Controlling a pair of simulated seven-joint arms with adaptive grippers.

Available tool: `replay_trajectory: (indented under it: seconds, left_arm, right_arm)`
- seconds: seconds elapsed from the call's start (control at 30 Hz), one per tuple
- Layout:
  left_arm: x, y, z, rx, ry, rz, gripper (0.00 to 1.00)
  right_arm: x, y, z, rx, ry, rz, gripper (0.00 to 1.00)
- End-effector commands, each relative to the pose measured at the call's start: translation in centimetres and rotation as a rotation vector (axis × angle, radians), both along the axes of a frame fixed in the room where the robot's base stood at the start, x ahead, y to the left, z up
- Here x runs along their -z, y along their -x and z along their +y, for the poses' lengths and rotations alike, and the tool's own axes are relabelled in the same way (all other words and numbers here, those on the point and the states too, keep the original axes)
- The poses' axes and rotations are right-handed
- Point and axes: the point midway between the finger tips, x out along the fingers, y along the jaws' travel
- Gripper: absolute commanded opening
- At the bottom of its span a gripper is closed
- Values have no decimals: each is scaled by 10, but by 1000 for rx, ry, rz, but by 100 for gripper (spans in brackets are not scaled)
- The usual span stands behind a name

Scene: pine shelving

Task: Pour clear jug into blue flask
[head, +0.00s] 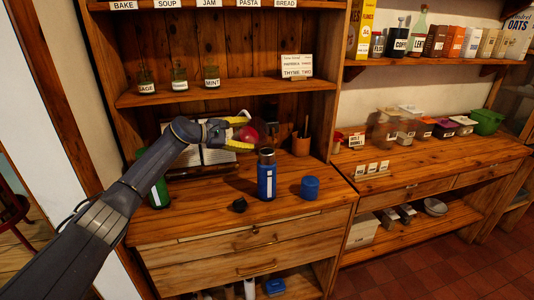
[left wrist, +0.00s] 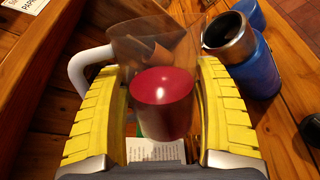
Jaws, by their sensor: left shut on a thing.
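My left gripper (head: 243,134) is shut on the clear jug (left wrist: 150,42), its yellow fingers on either side. The jug has red contents (left wrist: 162,100) and a white handle (left wrist: 84,68); in the head view the red contents (head: 249,134) show between the fingers. The blue flask (head: 266,181) stands upright on the wooden counter, its silver mouth uncovered. In the left wrist view the flask (left wrist: 257,72) is to the right of the jug, apart from it. The jug is held up, above and slightly left of the flask in the head view. My right gripper is not in view.
A blue cup-like lid (head: 310,188) stands right of the flask, and a small black piece (head: 239,205) lies to its left. A green bottle (head: 158,191) is by my arm. A utensil pot (head: 301,145) stands behind. The front counter edge is clear.

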Motion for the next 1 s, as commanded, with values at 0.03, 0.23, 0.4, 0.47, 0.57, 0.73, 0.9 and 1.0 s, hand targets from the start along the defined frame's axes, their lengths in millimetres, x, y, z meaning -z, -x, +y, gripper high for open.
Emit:
replay_trajectory:
  seconds: [0.03,0.23,0.4,0.47,0.57,0.73,0.9,1.0]
  left_arm:
    - [-2,0,0,0,-2,-6,24]
    - [-2,0,0,0,-14,-18,24]
    - [-1,0,0,0,-24,-29,24]
    - [-1,0,0,0,-28,-33,24]
    - [-1,0,0,0,-32,-39,24]
    - [-1,0,-1,0,-42,-49,24]
    - [-1,0,-1,-1,-52,-58,24]
    - [-1,0,-1,0,-57,-64,24]
  right_arm:
    - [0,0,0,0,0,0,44]
    - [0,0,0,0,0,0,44]
    - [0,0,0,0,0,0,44]
    - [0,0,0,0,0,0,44]
    - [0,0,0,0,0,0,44]
    - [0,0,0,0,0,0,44]
    - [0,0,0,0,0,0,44]
    - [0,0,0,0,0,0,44]
